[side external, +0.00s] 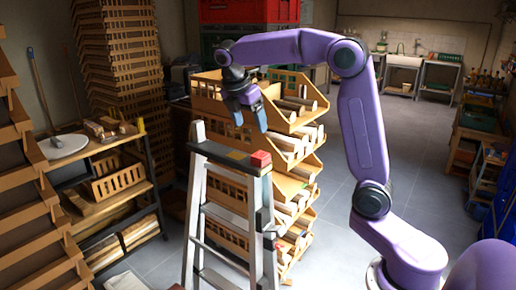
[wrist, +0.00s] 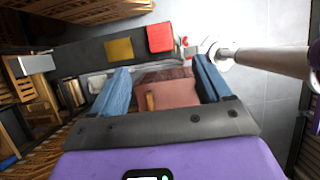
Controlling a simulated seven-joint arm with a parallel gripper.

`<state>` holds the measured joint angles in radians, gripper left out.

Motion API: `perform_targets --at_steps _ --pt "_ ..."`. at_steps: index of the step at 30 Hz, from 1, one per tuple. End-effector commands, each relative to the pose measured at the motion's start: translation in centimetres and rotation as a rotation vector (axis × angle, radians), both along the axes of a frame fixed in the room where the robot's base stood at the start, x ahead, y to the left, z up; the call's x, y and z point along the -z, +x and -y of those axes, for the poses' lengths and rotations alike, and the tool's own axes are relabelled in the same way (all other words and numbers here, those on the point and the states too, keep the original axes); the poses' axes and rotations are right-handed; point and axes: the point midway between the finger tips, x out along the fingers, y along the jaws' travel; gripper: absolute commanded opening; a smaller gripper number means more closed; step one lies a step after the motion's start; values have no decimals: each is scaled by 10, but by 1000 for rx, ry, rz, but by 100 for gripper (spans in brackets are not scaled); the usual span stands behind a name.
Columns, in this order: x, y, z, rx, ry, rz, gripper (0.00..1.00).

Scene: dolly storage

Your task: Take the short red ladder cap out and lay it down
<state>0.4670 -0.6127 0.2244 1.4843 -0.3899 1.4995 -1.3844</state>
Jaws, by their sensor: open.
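The short red ladder cap (side external: 261,159) sits on the right end of the stepladder's dark top (side external: 222,157). In the wrist view the red cap (wrist: 160,38) shows as a red square on the dark top step (wrist: 80,54), beyond my fingers. My gripper (side external: 250,119) points down above the ladder top, clear of the cap. In the wrist view my gripper (wrist: 161,72) has its two blue fingers wide apart, with nothing held between them. The underside of the cap is hidden.
A flat yellow piece (side external: 237,155) lies on the ladder top beside the cap. Stacked wooden bins (side external: 290,122) stand close behind the ladder. A shelf (side external: 110,146) with a crate stands at left. Grey floor (side external: 335,235) is open at right.

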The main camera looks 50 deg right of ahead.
Motion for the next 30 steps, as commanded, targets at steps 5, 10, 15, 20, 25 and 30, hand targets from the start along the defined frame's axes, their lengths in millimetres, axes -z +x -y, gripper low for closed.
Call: perform_targets --at_steps 5,10,15,20,25,30 --pt "29 -1 12 2 0 -4 78" --pt "56 -1 23 2 -1 -4 78" --pt "82 -1 34 2 0 -3 78" --pt "102 -1 42 1 0 -2 78" --pt "114 0 47 0 0 0 78" --pt "117 -1 48 1 0 0 78"
